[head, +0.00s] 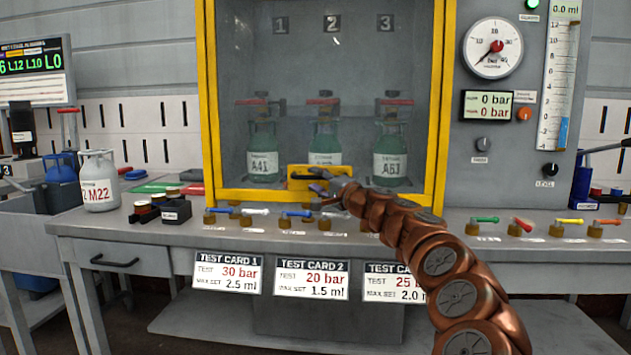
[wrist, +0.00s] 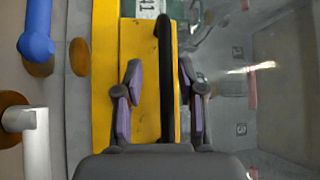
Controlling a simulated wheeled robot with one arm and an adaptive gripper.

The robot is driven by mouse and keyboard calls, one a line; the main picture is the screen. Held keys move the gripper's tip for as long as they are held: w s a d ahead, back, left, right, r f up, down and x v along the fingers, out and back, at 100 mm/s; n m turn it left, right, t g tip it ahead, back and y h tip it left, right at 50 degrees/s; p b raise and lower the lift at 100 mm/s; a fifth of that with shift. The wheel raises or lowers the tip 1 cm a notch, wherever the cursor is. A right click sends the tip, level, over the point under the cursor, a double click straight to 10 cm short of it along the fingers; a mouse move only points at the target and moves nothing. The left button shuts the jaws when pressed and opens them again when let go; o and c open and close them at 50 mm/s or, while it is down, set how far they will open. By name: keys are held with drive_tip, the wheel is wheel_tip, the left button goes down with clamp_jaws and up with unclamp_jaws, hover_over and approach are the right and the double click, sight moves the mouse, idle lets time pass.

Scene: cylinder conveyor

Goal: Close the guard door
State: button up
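The guard door (head: 212,100) is a yellow frame with a clear pane in front of three green cylinders. Its lower bar (head: 240,196) is down at the back of the bench, with no clear gap visible beneath it. A yellow plate with a black bar handle (wrist: 165,85) sits low on the door. My gripper (head: 318,190) is at this handle; the arm hides part of it. In the wrist view, the purple-padded fingers (wrist: 160,66) stand apart on either side of the black bar, with a visible gap on the left side. The gripper is open.
Coloured valve levers (head: 297,213) line the bench just below the door. A white M22 cylinder (head: 98,182) stands at left. A gauge panel (head: 480,130) is at right, with more levers (head: 522,225) below it. Test cards (head: 312,279) hang on the bench front.

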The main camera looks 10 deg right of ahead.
drive_tip(key=v, duration=0.4)
drive_tip(key=shift+s, duration=0.2)
drive_tip(key=v, duration=0.6)
drive_tip(key=shift+s+d, duration=0.25)
drive_tip(key=shift+s, duration=0.1)
drive_tip(key=shift+f, duration=0.15)
